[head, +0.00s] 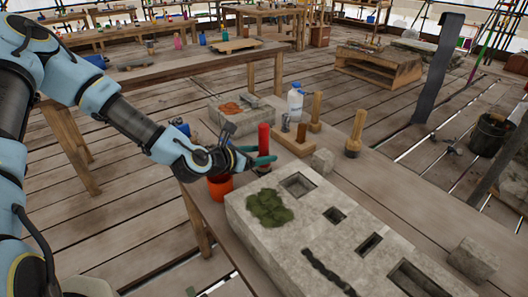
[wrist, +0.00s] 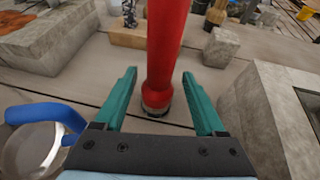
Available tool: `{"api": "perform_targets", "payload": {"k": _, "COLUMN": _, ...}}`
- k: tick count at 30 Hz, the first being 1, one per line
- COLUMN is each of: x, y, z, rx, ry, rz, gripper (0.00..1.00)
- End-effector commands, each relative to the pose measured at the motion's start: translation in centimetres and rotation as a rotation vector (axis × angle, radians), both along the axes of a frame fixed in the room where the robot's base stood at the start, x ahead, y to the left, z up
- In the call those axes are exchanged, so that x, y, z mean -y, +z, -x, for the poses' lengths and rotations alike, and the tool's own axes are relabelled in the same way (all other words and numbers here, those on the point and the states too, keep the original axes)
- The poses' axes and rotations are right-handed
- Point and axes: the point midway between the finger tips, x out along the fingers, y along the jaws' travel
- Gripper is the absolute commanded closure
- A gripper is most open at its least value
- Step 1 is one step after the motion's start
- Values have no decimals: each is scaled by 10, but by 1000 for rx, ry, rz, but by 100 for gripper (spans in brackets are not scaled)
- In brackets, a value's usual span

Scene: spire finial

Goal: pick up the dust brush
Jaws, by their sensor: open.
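A red, upright, handle-like thing (head: 264,139) stands on the bench; in the wrist view (wrist: 165,45) it has a dark collar and dark lower end. It may be the dust brush, but I cannot tell surely. My gripper (head: 254,155) is open, with its two green fingers on either side of the red thing in the wrist view (wrist: 159,76). Gaps show on both sides there. Two wooden-handled tools (head: 355,132) (head: 315,110) stand farther back; the nearer one has a dark, brush-like lower end.
A stone block (head: 325,240) with square recesses and green leaves fills the bench to the right. An orange-red pot (head: 219,187) is below my gripper. A white bottle (head: 295,103), wooden block (head: 291,140) and small stone cube (head: 322,161) stand behind.

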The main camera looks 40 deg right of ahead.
Motion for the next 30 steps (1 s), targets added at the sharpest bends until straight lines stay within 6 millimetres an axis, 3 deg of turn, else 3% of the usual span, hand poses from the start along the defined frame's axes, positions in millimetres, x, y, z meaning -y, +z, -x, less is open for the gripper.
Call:
{"api": "perform_targets", "payload": {"k": 9, "x": 39, "y": -11, "z": -4, "rx": 1, "ry": -3, "rz": 1, "gripper": 28}}
{"api": "perform_targets", "payload": {"k": 18, "x": 42, "y": -16, "z": -6, "rx": 0, "ry": 0, "rz": 0, "gripper": 28}}
{"api": "perform_targets", "payload": {"k": 30, "x": 42, "y": -15, "z": -6, "rx": 1, "ry": 0, "rz": 1, "gripper": 73}}
